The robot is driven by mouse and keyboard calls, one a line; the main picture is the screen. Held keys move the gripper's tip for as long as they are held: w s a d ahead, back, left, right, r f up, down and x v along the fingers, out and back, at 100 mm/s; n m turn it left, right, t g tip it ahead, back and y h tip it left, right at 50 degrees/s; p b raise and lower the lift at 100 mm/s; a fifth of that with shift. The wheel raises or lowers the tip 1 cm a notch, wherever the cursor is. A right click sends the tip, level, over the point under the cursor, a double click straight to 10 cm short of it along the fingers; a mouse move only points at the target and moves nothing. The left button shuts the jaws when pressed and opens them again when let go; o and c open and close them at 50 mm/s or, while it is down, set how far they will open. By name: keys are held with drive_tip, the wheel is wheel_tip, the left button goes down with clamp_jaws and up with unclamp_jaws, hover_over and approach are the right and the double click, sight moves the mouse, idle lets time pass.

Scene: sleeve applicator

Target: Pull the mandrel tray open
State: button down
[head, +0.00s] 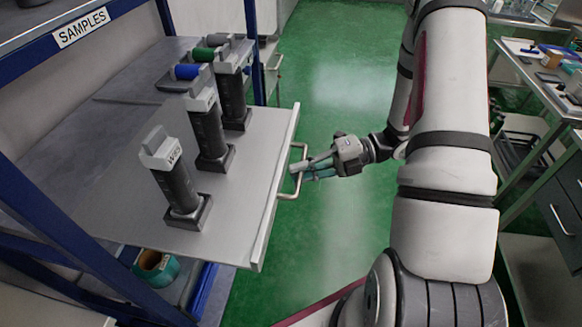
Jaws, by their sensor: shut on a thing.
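The mandrel tray (120,215) is a grey flat tray in the blue shelf frame. It stands out past the frame's posts toward the right. Its front edge carries a bar handle (288,193). My gripper (297,176) comes from the right and is shut on the handle, near its middle. Three dark mandrels with grey tops stand upright in square bases on the tray: a near one (182,186), a middle one (209,130) and a far one (232,90). The tray's rear part is partly hidden under the upper shelf.
A blue shelf post (60,225) stands at near left, and a SAMPLES label (81,27) is on the upper beam. A teal roll (155,266) sits below the tray. The green floor (330,70) is clear right of the tray. A bench (545,85) stands at far right.

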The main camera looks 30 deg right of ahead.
drive_tip(key=shift+s+d, duration=0.1)
drive_tip(key=shift+d, duration=0.1)
drive_tip(key=c, duration=1.7)
unclamp_jaws()
drive_tip(key=shift+o, duration=0.2)
drive_tip(key=v, duration=1.2)
